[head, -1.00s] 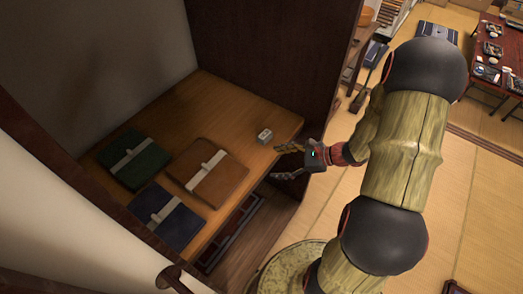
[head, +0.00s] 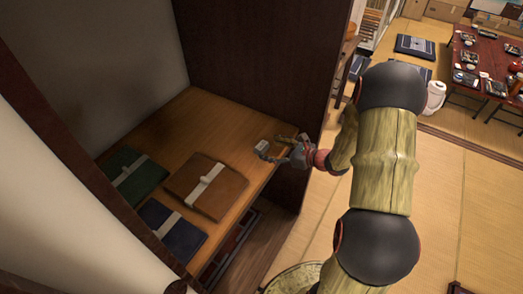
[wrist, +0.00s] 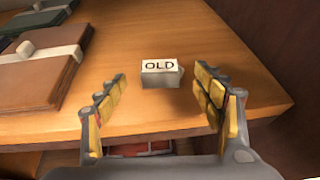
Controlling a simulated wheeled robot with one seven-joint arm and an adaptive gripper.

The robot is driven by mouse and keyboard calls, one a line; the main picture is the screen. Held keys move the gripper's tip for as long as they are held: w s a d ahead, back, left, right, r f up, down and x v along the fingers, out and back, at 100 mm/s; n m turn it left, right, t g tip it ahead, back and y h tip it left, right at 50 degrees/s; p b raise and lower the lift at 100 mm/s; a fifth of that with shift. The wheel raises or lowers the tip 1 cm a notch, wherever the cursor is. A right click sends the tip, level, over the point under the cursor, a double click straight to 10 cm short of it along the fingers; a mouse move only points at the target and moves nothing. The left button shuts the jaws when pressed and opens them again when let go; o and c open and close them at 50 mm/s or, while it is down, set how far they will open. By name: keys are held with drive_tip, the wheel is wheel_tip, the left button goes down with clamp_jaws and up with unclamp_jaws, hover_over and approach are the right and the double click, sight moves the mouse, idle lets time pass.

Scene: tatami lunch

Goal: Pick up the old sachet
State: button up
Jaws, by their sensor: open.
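The old sachet (wrist: 159,74) is a small white block marked "OLD". It lies on the wooden shelf board (wrist: 200,115) in the wrist view. It also shows as a small pale block (head: 262,146) near the board's right end in the head view. My gripper (head: 272,148) reaches over the board's edge from the right, close to the sachet. In the wrist view my gripper's fingers (wrist: 161,90) are spread, one on each side of the sachet's outline, with gaps to both. The sachet is not held. Whether its near side is fully between the fingertips is unclear.
A brown folder (head: 208,185) with a pale band lies left of the sachet. A green folder (head: 135,175) and a blue folder (head: 170,228) lie farther left. A dark upright panel (head: 260,65) bounds the back. Board around the sachet is clear.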

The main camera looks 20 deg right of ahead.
sight(262, 148)
drive_tip(key=shift+x, duration=1.15)
drive_tip(key=shift+c, duration=0.3)
drive_tip(key=c, duration=0.7)
drive_tip(key=shift+c, duration=0.8)
